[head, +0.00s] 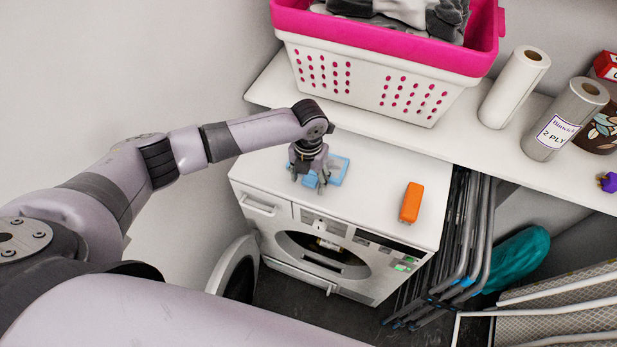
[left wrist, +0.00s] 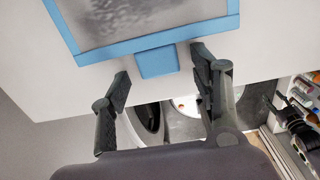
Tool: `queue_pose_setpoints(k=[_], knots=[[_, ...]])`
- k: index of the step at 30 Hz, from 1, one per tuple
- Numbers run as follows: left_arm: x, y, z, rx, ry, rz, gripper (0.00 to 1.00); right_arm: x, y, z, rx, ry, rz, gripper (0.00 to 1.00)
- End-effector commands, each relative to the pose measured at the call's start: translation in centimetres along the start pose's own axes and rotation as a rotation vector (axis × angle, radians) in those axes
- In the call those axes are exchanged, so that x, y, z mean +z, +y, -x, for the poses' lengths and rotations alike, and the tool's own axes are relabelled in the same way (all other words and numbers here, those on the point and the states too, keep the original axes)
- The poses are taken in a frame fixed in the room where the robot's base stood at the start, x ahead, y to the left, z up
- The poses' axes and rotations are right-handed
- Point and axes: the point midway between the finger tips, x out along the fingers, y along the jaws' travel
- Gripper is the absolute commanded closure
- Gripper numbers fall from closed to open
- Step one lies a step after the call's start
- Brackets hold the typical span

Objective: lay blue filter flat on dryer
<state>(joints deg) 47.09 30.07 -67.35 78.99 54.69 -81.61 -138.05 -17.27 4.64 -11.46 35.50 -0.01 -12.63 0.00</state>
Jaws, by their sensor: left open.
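The blue filter (head: 339,168) has a blue frame around a grey mesh and lies flat on the white top of the dryer (head: 378,190), near its left side. My left gripper (head: 310,184) is over the filter's near-left part and hides some of it. In the left wrist view the filter (left wrist: 150,52) fills the upper middle, with its blue tab pointing between the fingers. My left gripper (left wrist: 160,88) is open there, one finger on each side of the tab, with gaps between.
An orange box (head: 411,202) lies on the dryer's right part. The shelf behind holds a pink-rimmed laundry basket (head: 380,75) and paper rolls (head: 515,87). The dryer's round door (head: 236,270) hangs open at the front left. Folded grey racks (head: 468,235) stand right of the dryer.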

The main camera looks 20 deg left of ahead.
Motion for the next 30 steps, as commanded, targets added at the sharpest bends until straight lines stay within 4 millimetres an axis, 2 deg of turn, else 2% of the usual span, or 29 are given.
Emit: queue_pose_setpoints(k=[5, 8, 21, 25, 30], knots=[[0.0, 0.0, 0.1, 0.000, 0.000, 0.000, 0.43, -0.1, 0.3, 0.0, 0.004, 0.003, 0.001, 0.60], [0.1, 0.1, 0.9, 0.000, -0.001, 0.001, 0.43, -0.2, 0.2, 0.0, 0.002, 0.003, 0.001, 0.60], [0.1, 0.0, 9.6, 0.000, -0.004, -0.001, 0.43, -0.2, 0.0, 0.0, 0.000, 0.003, 0.000, 0.60], [0.1, 0.0, 11.2, -0.001, -0.002, 0.000, 0.43, -0.2, 0.0, 0.0, 0.000, 0.003, 0.000, 0.60], [0.0, 0.0, 12.0, 0.001, 0.000, 0.001, 0.43, -0.2, -0.1, 0.0, -0.001, 0.003, -0.001, 0.60]])
